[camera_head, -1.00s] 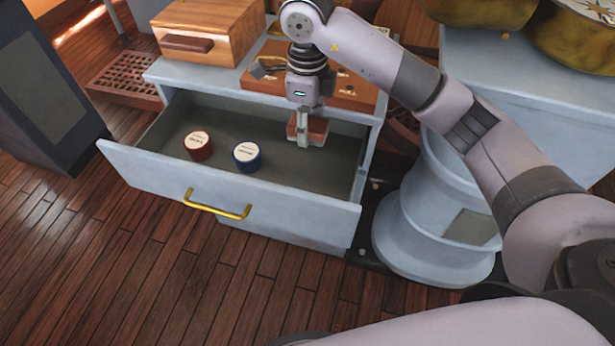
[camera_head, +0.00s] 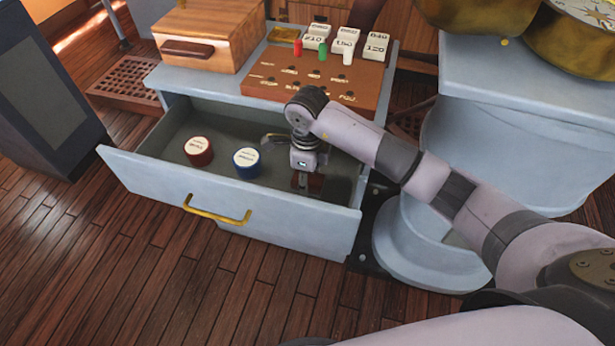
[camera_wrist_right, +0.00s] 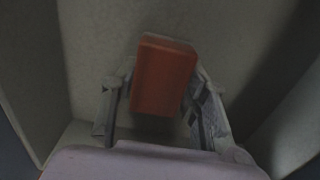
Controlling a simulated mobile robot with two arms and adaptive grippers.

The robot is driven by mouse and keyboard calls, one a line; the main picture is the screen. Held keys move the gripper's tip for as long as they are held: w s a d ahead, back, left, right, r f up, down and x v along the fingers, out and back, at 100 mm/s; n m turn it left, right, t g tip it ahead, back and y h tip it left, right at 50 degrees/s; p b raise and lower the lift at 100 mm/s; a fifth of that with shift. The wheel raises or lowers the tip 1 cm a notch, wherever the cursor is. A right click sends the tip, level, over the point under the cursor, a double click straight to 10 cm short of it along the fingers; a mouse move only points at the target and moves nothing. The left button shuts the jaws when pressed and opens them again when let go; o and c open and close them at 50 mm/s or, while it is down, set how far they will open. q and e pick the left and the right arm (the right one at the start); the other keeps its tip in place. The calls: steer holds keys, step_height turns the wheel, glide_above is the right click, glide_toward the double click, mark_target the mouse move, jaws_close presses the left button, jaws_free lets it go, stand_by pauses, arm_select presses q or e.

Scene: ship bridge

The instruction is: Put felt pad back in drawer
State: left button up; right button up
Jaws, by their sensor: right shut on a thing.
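The felt pad shows in the right wrist view as an orange-red block (camera_wrist_right: 163,75) between the two fingers. My right gripper (camera_wrist_right: 158,115) is shut on it. In the head view my right gripper (camera_head: 306,182) points down into the right part of the open drawer (camera_head: 285,216). There the pad (camera_head: 315,184) is a dark reddish patch at the fingers, partly hidden by the gripper and in shadow. It is low, near the drawer floor; I cannot tell whether it touches. My left gripper is not in view.
A red round tin (camera_head: 199,152) and a blue round tin (camera_head: 247,163) stand in the drawer, left of my gripper. On the cabinet top are a wooden box (camera_head: 208,32) and a wooden board (camera_head: 318,80) with labelled blocks and pegs. A pale pedestal (camera_head: 425,240) stands at right.

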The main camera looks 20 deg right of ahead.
steer(key=o, duration=1.1)
step_height(320, 180, up, 12)
steer(key=p, duration=0.7)
steer(key=shift+p, duration=0.35)
steer(key=shift+r, duration=0.1)
